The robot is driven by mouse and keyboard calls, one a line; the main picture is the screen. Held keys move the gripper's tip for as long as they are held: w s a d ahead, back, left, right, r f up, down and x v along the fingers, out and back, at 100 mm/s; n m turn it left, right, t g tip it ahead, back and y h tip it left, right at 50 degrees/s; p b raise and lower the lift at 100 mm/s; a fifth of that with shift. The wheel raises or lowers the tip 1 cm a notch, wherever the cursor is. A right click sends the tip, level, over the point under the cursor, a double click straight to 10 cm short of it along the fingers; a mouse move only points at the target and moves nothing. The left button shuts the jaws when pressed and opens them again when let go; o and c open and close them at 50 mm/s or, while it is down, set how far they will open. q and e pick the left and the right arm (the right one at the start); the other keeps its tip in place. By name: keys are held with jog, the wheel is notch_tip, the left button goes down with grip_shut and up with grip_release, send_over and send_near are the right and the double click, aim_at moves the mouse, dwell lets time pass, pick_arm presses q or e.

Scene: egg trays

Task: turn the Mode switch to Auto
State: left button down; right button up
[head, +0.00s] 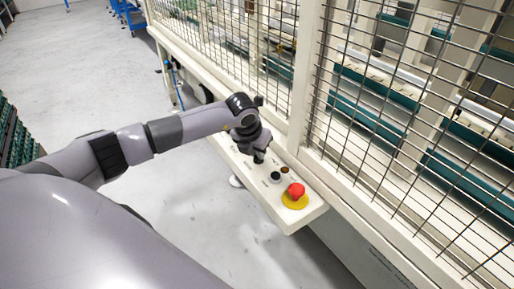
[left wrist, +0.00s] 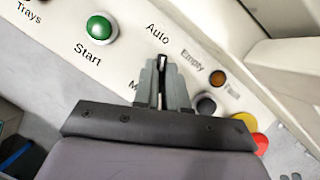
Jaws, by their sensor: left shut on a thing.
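The control panel (head: 300,215) is a cream ledge on the front of the fenced machine. My left gripper (head: 259,157) reaches down onto it from the left. In the left wrist view my left gripper (left wrist: 163,80) is shut on the Mode switch (left wrist: 163,62), a dark knob with a white mark that shows between the fingertips. The fingers hide most of the knob. The white mark points up in the picture, near the word "Auto" (left wrist: 157,33). My right gripper is not in view.
A green Start button (left wrist: 100,27) sits left of the switch. An amber lamp (left wrist: 217,77) and a dark button (left wrist: 206,104) sit to its right. A red emergency stop (head: 296,190) on a yellow disc is at the panel's near end. Wire mesh fencing (head: 370,90) rises behind.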

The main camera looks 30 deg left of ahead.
pick_arm(q)
jog(key=shift+n+y, duration=0.4)
jog(key=shift+n, duration=0.8)
jog(key=c, duration=1.2)
grip_release()
jog(key=shift+r, duration=0.1)
jog(key=shift+p+v, duration=0.35)
jog(key=shift+v, duration=3.15)
jog(key=shift+d, duration=0.15)
